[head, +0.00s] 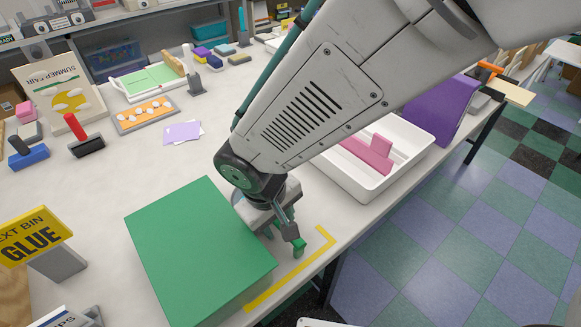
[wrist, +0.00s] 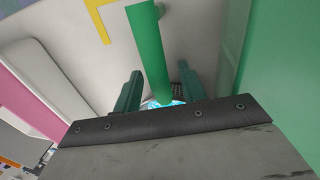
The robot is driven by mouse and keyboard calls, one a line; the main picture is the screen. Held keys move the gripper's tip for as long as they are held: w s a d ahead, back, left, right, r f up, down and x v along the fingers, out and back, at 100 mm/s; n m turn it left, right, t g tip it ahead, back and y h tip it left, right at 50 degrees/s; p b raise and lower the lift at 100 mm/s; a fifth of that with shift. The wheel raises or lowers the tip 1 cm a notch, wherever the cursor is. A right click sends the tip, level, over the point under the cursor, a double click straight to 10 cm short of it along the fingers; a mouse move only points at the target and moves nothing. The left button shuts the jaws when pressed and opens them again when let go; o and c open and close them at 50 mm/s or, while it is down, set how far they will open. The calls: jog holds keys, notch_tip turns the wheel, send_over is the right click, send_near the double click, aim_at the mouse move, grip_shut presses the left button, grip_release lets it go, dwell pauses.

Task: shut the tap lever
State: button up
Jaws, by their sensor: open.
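A green tap lever (wrist: 149,45) shows as a round bar in the wrist view. It runs between the two teal fingers of my gripper (wrist: 160,72), which stand apart with a gap on each side of the bar. Whether either finger touches it, I cannot tell. In the head view, a small bright green piece (head: 299,247), seemingly the lever's end, shows beside my gripper (head: 283,232). A large green box (head: 195,245) stands just left of the gripper. The tap's body is mostly hidden by my arm and gripper.
Yellow tape (head: 293,273) marks a corner near the table's front edge. A white tray (head: 365,194) with a pink item stands to the right. A yellow "GLUE" sign (head: 35,235) stands at left.

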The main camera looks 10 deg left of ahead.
notch_tip(320, 180, up, 12)
jog(key=s+a, duration=0.1)
jog(key=shift+s+a, duration=0.15)
jog(key=shift+s, duration=0.25)
jog(key=w+d+r+m, duration=0.2)
jog(key=d+r, duration=0.1)
jog(key=d, duration=0.7)
jog(key=w+d+r+m, duration=0.2)
jog(key=d+r+m, duration=0.15)
jog(key=d, duration=0.75)
jog(key=s+d+m, duration=0.2)
jog(key=s+d, duration=0.2)
jog(key=d, duration=0.3)
jog(key=s+d+r+m+y, duration=0.1)
jog(key=s+d, duration=0.3)
jog(key=d, duration=0.4)
jog(key=shift+s+d+m+g, duration=0.3)
jog(key=shift+m, duration=0.45)
jog(key=shift+s+d+f, duration=0.1)
jog(key=shift+s+d, duration=0.1)
jog(key=shift+s, duration=0.15)
jog(key=shift+c, duration=0.3)
